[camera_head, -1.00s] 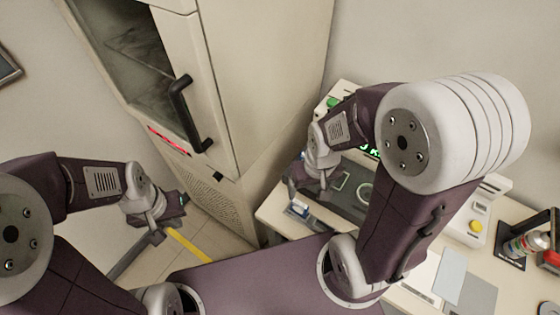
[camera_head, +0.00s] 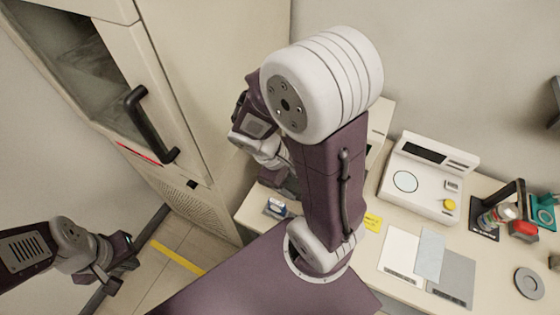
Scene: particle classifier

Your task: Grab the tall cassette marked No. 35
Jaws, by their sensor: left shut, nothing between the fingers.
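I cannot make out a tall cassette marked No. 35 in this view; no such number is readable. My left gripper (camera_head: 112,284) is at the lower left, over the floor in front of the cabinet, shut and empty. My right gripper (camera_head: 287,186) is near the left end of the bench, mostly hidden behind my own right arm; its fingers are not clear. A small blue and white item (camera_head: 278,207) lies on the bench close to it, too small to identify.
A tall beige cabinet (camera_head: 215,120) with a black handle (camera_head: 150,125) stands at the left. The bench holds a white instrument (camera_head: 425,178), flat grey and white plates (camera_head: 430,255), a black stand with a bottle (camera_head: 497,215), a red item (camera_head: 523,231) and a grey disc (camera_head: 529,283).

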